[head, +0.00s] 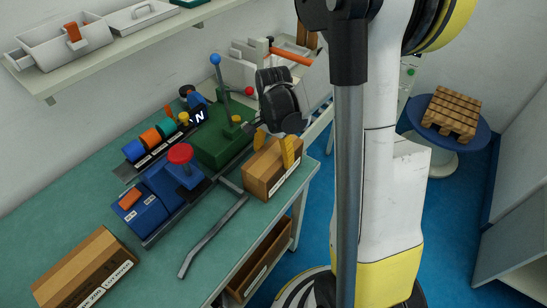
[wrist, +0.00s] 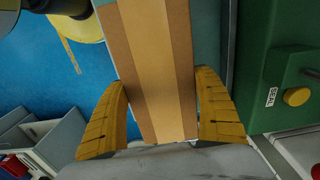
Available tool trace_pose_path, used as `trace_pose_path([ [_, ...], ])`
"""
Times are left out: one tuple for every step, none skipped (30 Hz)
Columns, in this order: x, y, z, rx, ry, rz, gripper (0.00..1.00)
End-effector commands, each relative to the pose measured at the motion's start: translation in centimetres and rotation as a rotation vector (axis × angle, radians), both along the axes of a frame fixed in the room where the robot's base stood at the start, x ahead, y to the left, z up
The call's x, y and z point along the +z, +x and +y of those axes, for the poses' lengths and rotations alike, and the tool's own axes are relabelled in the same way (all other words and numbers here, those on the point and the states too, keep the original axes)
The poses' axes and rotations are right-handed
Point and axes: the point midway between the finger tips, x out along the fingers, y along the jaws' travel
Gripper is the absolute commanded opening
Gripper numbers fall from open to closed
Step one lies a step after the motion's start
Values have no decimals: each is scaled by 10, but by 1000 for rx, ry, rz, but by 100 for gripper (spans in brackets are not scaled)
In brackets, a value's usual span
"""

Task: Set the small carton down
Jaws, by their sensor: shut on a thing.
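The small carton (head: 268,175) is brown with a paler tape strip and a white label near its lower edge. It is at the right end of the green-topped bench (head: 222,225), close to the edge. My gripper (head: 275,153) is shut on it from above, one yellow finger on each side. In the wrist view the carton (wrist: 155,50) fills the space between both fingers (wrist: 162,80). I cannot tell whether its underside touches the bench top.
A blue vise-like machine with a red knob (head: 180,153) and a green lever press (head: 220,140) stand left of the carton. A grey bent bar (head: 212,238) lies in front. A larger carton (head: 85,272) sits at the front left. An open drawer (head: 262,262) is below the bench.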

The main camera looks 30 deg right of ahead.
Motion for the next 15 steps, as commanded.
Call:
trace_pose_path([
  [1, 0, 0, 0, 0, 0, 38],
  [1, 0, 0, 0, 0, 0, 38],
  [2, 0, 0, 0, 0, 0, 38],
  [2, 0, 0, 0, 0, 0, 38],
  [2, 0, 0, 0, 0, 0, 38],
  [1, 0, 0, 0, 0, 0, 38],
  [1, 0, 0, 0, 0, 0, 38],
  [0, 0, 0, 0, 0, 0, 38],
  [-2, 0, 0, 0, 0, 0, 38],
  [-3, 0, 0, 0, 0, 0, 38],
  [-2, 0, 0, 0, 0, 0, 88],
  [-2, 0, 0, 0, 0, 0, 100],
  [-1, 0, 0, 0, 0, 0, 100],
  [-1, 0, 0, 0, 0, 0, 100],
  [-1, 0, 0, 0, 0, 0, 100],
])
